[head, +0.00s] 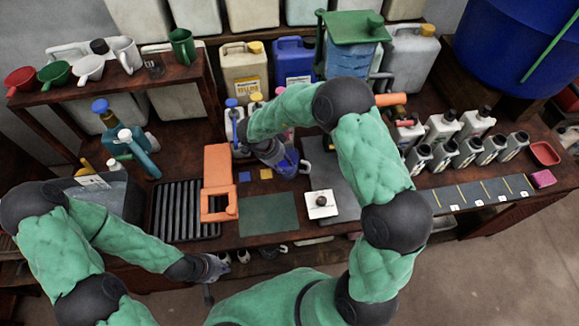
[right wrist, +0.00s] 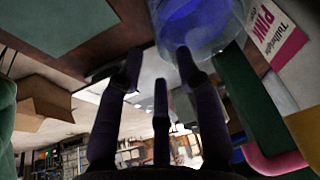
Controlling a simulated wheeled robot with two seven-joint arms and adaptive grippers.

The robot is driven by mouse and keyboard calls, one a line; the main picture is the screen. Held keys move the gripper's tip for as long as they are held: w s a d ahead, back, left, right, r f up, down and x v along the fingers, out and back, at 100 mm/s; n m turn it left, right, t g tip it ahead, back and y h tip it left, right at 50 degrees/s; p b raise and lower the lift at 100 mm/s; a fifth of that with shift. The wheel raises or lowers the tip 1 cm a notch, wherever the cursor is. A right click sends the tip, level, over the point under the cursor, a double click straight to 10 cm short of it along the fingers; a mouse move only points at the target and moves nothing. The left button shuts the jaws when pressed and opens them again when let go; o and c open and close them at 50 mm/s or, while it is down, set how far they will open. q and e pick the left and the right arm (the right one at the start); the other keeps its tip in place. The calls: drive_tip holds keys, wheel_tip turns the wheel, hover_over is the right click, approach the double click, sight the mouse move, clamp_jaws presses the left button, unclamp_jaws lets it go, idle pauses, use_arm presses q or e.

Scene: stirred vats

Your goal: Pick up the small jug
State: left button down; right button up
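A small clear jug (head: 287,164) with blue inside stands on the bench, in the middle of the head view. Its blue inside and clear wall fill the top of the right wrist view (right wrist: 195,22). My right gripper (head: 279,159) is beside the jug and partly covers it in the head view. In the right wrist view its dark fingers (right wrist: 160,65) are spread and empty, with tips close to the jug; whether they touch it I cannot tell. My left gripper (head: 215,267) is low at the bench's front edge, away from the jug; its fingers are too small to read.
A pink-labelled container (right wrist: 272,35) is close by the jug. An orange stand (head: 217,170), a green mat (head: 268,214) and a white block with a dark knob (head: 321,204) are nearby.

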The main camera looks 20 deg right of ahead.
drive_tip(key=b+x, duration=0.1)
drive_tip(key=x, duration=0.2)
drive_tip(key=b+x, duration=0.2)
drive_tip(key=x, duration=0.1)
drive_tip(key=shift+s+f, duration=0.2)
drive_tip(key=shift+f, duration=0.25)
drive_tip(key=shift+d+f, duration=0.15)
drive_tip(key=shift+f, duration=0.15)
drive_tip(key=shift+c, duration=0.3)
clamp_jaws()
drive_tip(key=shift+r, duration=0.1)
